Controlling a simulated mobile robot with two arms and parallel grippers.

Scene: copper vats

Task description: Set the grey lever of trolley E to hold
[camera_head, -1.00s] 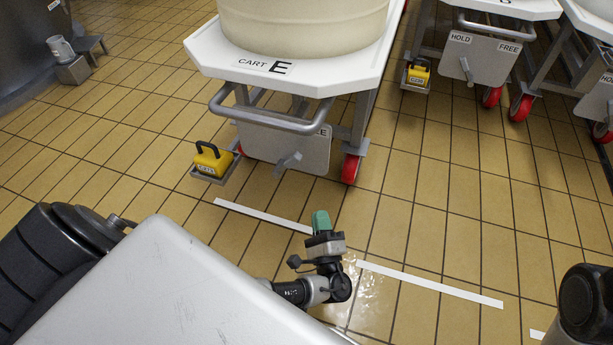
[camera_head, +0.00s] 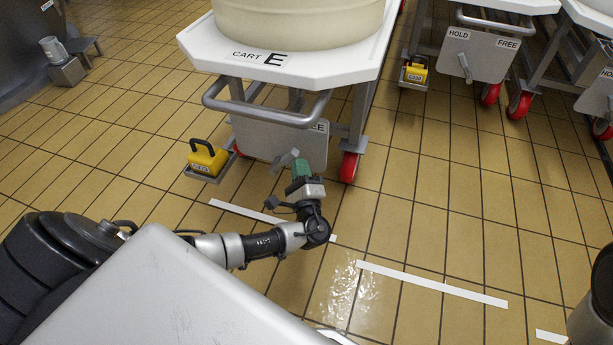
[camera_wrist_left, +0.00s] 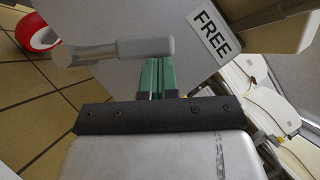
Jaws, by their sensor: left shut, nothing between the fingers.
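Trolley E (camera_head: 300,68), marked CART E, stands ahead with a grey plate (camera_head: 255,140) under its push bar. Its grey lever (camera_head: 285,159) sits low on that plate. In the left wrist view the lever (camera_wrist_left: 115,49) lies nearly level across the plate, left of the FREE label (camera_wrist_left: 213,34). No HOLD label of this trolley shows. My left gripper (camera_head: 300,166), with green fingers, is shut and empty just in front of the lever. In the wrist view its fingertips (camera_wrist_left: 158,62) are just below the lever's right part; I cannot tell if they touch. My right gripper is out of view.
A yellow block (camera_head: 208,158) with a black handle sits on a small holder left of the plate. A red wheel (camera_head: 348,167) is at the right. Another trolley with a HOLD/FREE plate (camera_head: 480,55) stands behind right. Tiled floor at the right front is free.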

